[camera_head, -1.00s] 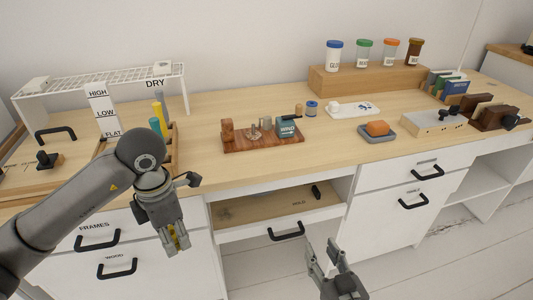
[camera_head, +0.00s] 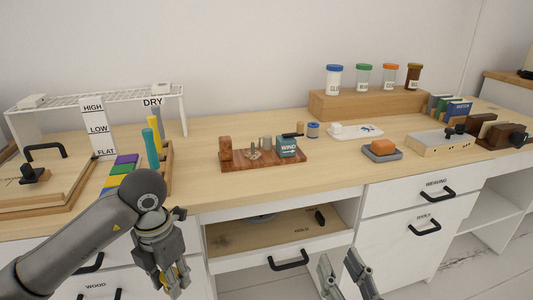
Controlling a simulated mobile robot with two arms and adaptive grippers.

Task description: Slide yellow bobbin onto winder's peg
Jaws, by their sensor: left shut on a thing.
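The winder is a reddish wooden board (camera_head: 240,163) on the desk in the head view. It carries a wooden block (camera_head: 225,148), a short upright metal peg (camera_head: 254,151), a metal cylinder (camera_head: 265,143) and a teal box marked WIND (camera_head: 286,147). My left gripper (camera_head: 176,280) is in front of the desk, lower left of the winder and apart from it. It points down and is shut on the yellow bobbin (camera_head: 172,275), which the fingers mostly hide. My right gripper (camera_head: 345,272) is at the lower right, open and empty, in front of the cabinets.
A white dish (camera_head: 352,133) and an orange block on a grey tray (camera_head: 383,148) are further right. Coloured bars (camera_head: 122,172) and tall rods (camera_head: 150,148) stand left. A drawer (camera_head: 275,250) stands open below the winder.

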